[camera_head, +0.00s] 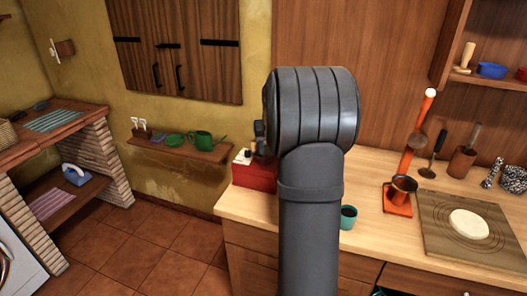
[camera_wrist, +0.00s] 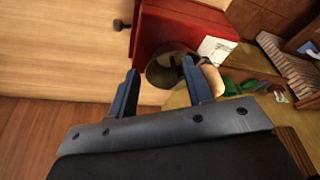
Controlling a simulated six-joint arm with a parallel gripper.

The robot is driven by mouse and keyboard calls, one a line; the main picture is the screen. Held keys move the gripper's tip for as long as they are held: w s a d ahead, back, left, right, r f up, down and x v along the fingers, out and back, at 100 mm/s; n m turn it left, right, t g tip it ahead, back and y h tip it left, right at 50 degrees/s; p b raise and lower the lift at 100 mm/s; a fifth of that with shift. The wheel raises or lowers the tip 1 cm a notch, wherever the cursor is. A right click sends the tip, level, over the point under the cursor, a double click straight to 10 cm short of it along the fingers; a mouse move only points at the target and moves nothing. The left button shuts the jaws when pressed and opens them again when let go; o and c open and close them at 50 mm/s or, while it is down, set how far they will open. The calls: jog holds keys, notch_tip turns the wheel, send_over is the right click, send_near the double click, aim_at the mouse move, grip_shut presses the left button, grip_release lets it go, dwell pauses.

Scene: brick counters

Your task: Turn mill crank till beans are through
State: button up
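The mill is a red box (camera_head: 254,175) on the counter's left end in the head view, partly hidden behind my arm. In the wrist view the red box (camera_wrist: 170,22) lies beyond my fingertips, with a dark round part (camera_wrist: 164,72) and a pale rounded knob (camera_wrist: 211,78), which may be the crank's handle. My gripper (camera_wrist: 159,66) is open, its two dark fingers apart. The right finger overlaps the view of the knob; whether they touch cannot be told. Nothing shows clearly held. The gripper is hidden in the head view. No beans are visible.
A teal cup (camera_head: 348,217) stands right of my arm. An orange stand (camera_head: 398,198) with a small pot and a board (camera_head: 477,240) with a pale round piece are further right.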

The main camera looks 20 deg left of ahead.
jog(key=o, duration=0.7)
jog(key=shift+r, duration=0.15)
jog(key=shift+r, duration=3.4)
notch_tip(320, 180, down, 7)
jog(key=shift+f, duration=0.1)
jog(key=w+d, duration=0.1)
jog(key=w, duration=0.1)
jog(key=w+d, duration=0.2)
jog(key=shift+w+d, duration=0.3)
jog(key=shift+w, duration=0.1)
